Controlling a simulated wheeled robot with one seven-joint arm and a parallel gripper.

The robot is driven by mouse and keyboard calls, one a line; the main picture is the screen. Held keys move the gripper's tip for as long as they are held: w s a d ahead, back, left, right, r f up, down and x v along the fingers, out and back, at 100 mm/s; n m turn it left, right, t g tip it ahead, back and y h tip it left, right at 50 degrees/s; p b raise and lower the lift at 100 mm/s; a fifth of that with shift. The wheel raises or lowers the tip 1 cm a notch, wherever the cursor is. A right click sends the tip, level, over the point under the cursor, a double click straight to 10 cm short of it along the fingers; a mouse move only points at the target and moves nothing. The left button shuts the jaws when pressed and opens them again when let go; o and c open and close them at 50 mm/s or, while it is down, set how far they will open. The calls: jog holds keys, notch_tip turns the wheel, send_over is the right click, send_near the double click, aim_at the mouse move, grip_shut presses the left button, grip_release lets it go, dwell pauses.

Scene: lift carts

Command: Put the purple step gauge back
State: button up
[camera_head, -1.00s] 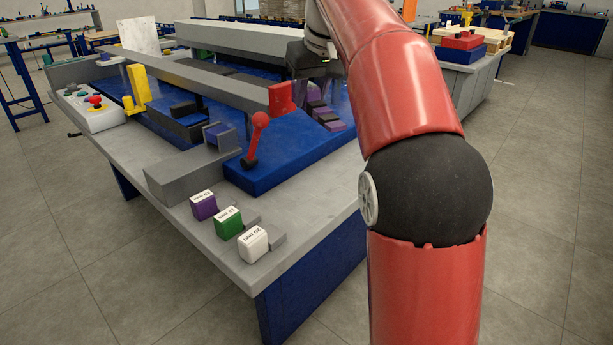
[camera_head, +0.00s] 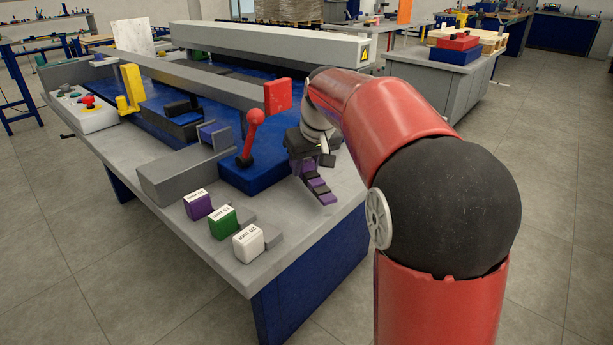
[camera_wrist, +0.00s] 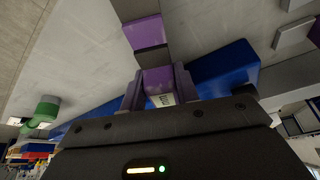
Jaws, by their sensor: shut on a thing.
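The purple step gauge (camera_head: 321,190), with purple and dark steps, is held in my gripper (camera_head: 305,165), near the table's right edge and beside the blue machine bed. In the wrist view my gripper (camera_wrist: 160,88) is shut on the gauge (camera_wrist: 147,33), whose purple body runs up and away from the fingers and carries a white label close to the jaws. The gauge's height above the table is hard to tell. A purple block (camera_head: 197,204) with a white label stands at the table's front left, apart from my gripper.
A green block (camera_head: 223,221) and a white block (camera_head: 248,243) stand in a row with the purple one. A red-knobbed lever (camera_head: 251,137) rises left of my gripper. The grey beam (camera_head: 190,77) ends in a red block. Bare grey tabletop lies between the blocks and the right edge.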

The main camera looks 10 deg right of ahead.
aim_at(309, 168)
jog(key=shift+f, duration=1.45)
jog(key=shift+f, duration=0.2)
jog(key=o, duration=1.1)
jog(key=shift+c, duration=0.2)
jog(key=shift+r, duration=0.5)
jog(key=v, duration=1.1)
jog(key=shift+s+r+p, duration=0.15)
jog(key=shift+s+p, duration=0.15)
jog(key=shift+p, duration=0.05)
